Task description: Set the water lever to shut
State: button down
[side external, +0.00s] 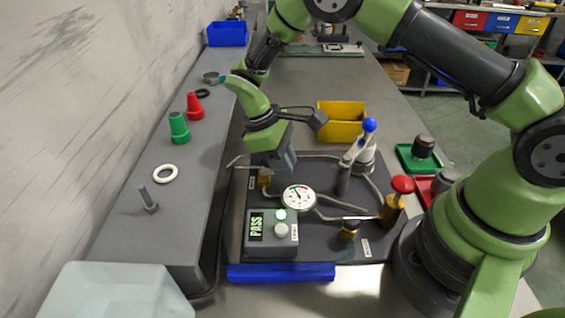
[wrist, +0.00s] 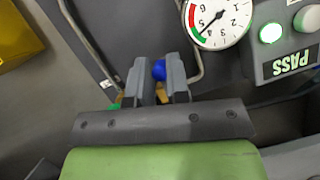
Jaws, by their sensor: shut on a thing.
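My gripper (side external: 282,163) points down at the back left of the dark panel (side external: 325,163), beside a brass valve body (side external: 264,178). In the wrist view my gripper (wrist: 160,70) is shut on a small blue part (wrist: 159,70), which looks like a lever handle; brass (wrist: 162,94) shows behind it. The fingers and hand hide most of this lever, so its angle is unclear. A second lever with a blue ball knob (side external: 369,125) stands tilted at the back right of the panel, apart from my gripper.
A round gauge (side external: 298,198) and a box (side external: 271,233) reading PASS with a lit green lamp (wrist: 271,33) are close by. Bent metal pipes cross the panel. A red-knobbed valve (side external: 402,186) stands at right. A yellow bin (side external: 342,121) is behind; a raised ledge (side external: 150,225) runs along the left.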

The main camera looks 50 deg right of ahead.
aim_at(267, 172)
jog(key=shift+w+d+n, duration=0.15)
jog(key=shift+n, duration=0.45)
jog(key=shift+h, duration=0.3)
jog(key=c, duration=1.1)
grip_release()
jog(key=shift+w+r, duration=0.1)
jog(key=v, duration=0.9)
jog(key=shift+r, duration=0.35)
